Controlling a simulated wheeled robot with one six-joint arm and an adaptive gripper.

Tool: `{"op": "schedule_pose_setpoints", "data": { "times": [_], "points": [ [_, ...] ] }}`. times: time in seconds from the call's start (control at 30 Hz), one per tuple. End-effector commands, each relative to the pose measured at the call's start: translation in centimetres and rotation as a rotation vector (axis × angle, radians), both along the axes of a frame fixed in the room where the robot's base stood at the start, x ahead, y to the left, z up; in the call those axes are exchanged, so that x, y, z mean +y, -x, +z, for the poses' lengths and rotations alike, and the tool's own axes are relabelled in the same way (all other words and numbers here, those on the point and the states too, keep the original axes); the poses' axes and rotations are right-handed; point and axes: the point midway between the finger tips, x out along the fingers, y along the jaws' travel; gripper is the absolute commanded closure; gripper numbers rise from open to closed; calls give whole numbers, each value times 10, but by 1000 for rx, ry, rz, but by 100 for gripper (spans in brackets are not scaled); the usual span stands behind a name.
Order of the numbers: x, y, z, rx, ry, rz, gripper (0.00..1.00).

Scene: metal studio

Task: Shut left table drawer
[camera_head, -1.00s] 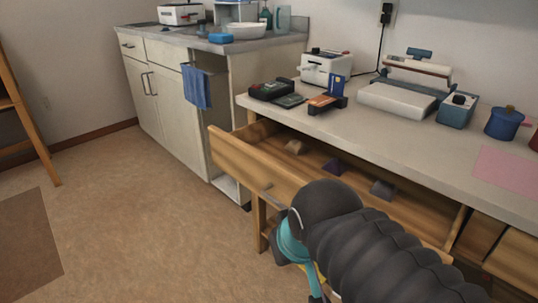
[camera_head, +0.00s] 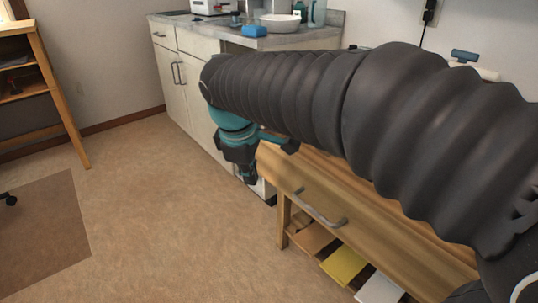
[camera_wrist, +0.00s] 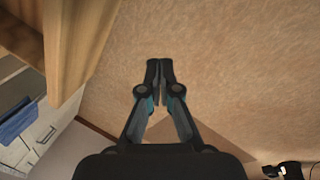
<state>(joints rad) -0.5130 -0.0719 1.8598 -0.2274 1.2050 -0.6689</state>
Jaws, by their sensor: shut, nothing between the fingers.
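The left table drawer (camera_head: 375,222) is pulled out from the wooden table, its front facing the open floor. It has a metal bar handle (camera_head: 320,208). My dark sleeved arm crosses in front of the table and hides most of the drawer's inside and the tabletop. My gripper (camera_head: 249,178) hangs fingers down near the drawer front's far left corner, apart from the handle. In the wrist view my gripper (camera_wrist: 158,80) is shut and empty over the floor, with a wooden panel (camera_wrist: 80,35), likely of the drawer, to its left.
White cabinets (camera_head: 190,85) with a grey counter stand behind my gripper. Papers, including a yellow one (camera_head: 343,265), lie on the shelf under the drawer. A wooden shelf unit (camera_head: 50,85) stands at the far left. The floor (camera_head: 160,220) in front of the drawer is clear.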

Motion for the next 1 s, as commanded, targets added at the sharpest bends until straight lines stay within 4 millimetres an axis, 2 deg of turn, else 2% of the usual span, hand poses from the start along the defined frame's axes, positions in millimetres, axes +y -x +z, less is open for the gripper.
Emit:
{"op": "schedule_pose_setpoints", "data": {
  "times": [0.03, 0.07, 0.2, 0.4, 0.53, 0.67, 0.77, 1.0],
  "points": [
    [13, -12, 9, 17, 59, 124, 100],
    [17, -17, 15, 28, 94, 197, 100],
    [27, -32, 38, 87, 240, 496, 100],
    [22, -37, 60, 168, 361, 773, 100],
    [18, -35, 63, 201, 393, 861, 100],
    [16, -36, 59, 213, 400, 888, 100],
    [12, -38, 48, 213, 400, 888, 100],
    [-1, -47, 8, 213, 400, 886, 100]
  ]
}}
